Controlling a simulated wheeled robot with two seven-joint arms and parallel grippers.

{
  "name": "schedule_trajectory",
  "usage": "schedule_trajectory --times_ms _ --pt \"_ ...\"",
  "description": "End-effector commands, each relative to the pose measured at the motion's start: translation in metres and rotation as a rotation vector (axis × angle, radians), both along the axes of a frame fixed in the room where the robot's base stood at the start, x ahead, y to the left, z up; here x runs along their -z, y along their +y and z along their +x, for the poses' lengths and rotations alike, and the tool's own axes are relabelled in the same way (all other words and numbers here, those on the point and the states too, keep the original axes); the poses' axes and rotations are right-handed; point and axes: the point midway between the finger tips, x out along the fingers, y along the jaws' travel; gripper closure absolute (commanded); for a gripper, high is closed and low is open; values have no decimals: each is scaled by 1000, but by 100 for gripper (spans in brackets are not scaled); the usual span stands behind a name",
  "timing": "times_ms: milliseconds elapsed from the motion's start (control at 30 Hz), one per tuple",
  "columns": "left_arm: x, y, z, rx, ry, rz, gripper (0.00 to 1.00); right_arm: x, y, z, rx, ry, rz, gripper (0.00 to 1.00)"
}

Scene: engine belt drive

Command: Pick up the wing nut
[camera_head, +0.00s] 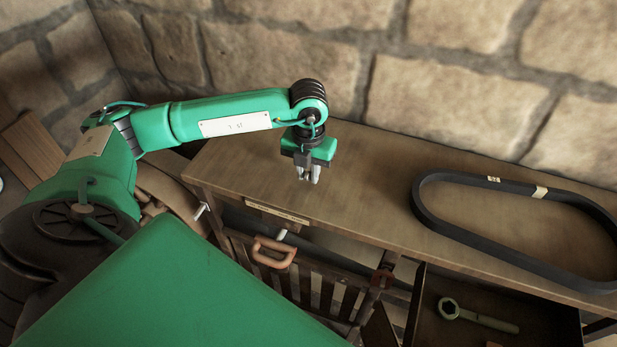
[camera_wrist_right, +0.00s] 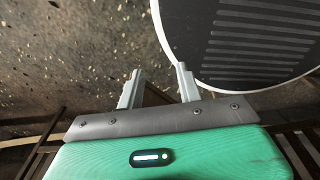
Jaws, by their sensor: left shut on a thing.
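My left gripper (camera_head: 308,179) is over the left part of the wooden table (camera_head: 365,193), pointing down. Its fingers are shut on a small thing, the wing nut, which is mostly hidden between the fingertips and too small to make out. I cannot tell whether it touches the tabletop. No other wing nut shows on the table. My right gripper (camera_wrist_right: 158,82) shows in the right wrist view with its two fingers apart and nothing between them.
A black belt (camera_head: 432,221) lies on the table's right part. Below it, an open drawer (camera_head: 540,312) holds a wrench (camera_head: 485,319). A brown handle (camera_head: 274,251) is under the front edge. A stone wall (camera_head: 440,100) stands behind. A round dark plate (camera_wrist_right: 245,40) is near my right gripper.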

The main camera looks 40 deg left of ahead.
Motion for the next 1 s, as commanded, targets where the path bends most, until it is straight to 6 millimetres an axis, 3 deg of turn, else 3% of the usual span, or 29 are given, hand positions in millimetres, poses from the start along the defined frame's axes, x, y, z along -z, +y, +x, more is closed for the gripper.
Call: schedule_trajectory --times_ms 167,333,500,700,1000 --pt "-39 0 1 1 -9 -1 100 20 3 0 2 0 3 64" --pt "-92 0 1 1 -10 -1 100 35 4 1 2 -1 4 64" --pt "-136 0 1 -1 -7 2 100 40 3 1 2 -1 4 64" --pt "-163 0 0 1 -5 1 100 40 2 1 1 -2 2 64" --pt "-178 0 0 -1 -2 0 100 39 -1 1 0 -1 -1 64"
